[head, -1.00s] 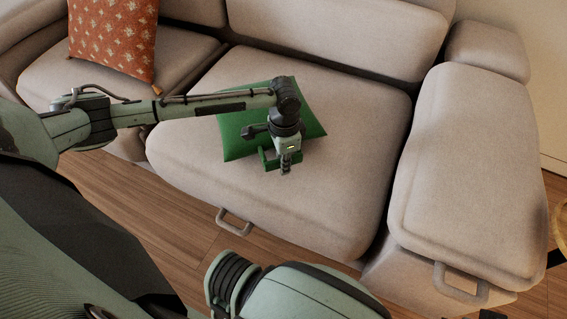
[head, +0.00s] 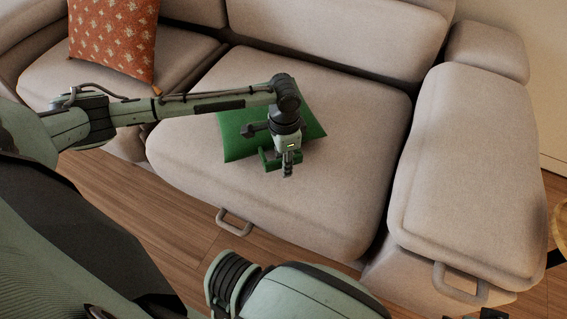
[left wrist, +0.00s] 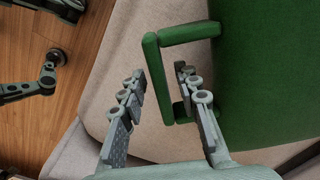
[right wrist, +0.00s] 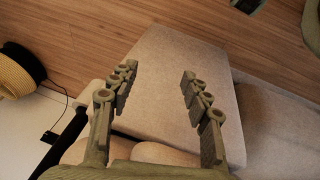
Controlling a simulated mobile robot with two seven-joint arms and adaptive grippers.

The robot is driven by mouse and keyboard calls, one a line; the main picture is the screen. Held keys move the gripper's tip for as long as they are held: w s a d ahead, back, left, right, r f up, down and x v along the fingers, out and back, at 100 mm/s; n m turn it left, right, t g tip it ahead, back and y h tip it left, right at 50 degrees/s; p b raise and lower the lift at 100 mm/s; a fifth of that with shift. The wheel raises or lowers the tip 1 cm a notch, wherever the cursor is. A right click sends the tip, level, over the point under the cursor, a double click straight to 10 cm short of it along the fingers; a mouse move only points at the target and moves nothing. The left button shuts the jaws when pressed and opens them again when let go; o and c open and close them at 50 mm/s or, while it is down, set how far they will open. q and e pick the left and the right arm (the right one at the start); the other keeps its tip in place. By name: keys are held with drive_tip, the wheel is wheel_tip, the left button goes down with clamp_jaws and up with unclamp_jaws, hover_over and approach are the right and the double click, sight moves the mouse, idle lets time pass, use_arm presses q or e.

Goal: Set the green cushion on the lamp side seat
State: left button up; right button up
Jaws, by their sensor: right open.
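The green cushion (head: 240,142) lies on the middle seat (head: 190,165) of the beige sofa, partly hidden by my left arm. A green loop handle (left wrist: 155,80) sticks out from its front side. My left gripper (head: 287,172) is at this handle; in the left wrist view its open fingers (left wrist: 160,80) straddle the outer bar, one finger inside the loop and one outside. My right gripper (right wrist: 160,75) is open and empty, with beige upholstery beyond its fingers. The right sofa section (head: 465,170) has a bare top. I cannot tell which seat is the lamp side one.
An orange patterned cushion (head: 112,40) leans at the back left of the sofa. Grey handles stick out from the front of the middle seat (head: 233,222) and the right section (head: 460,285). A yellow ribbed round object (right wrist: 15,72) stands left in the right wrist view.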

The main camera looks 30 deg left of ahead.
use_arm(q)
wheel_tip(320, 180, up, 11)
drive_tip(key=shift+s+d+r+p, duration=0.1)
drive_tip(key=shift+d+r+p, duration=0.05)
drive_tip(key=shift+p, duration=0.55)
use_arm(e)
wheel_tip(320, 180, down, 4)
drive_tip(key=shift+s+a+f, duration=0.1)
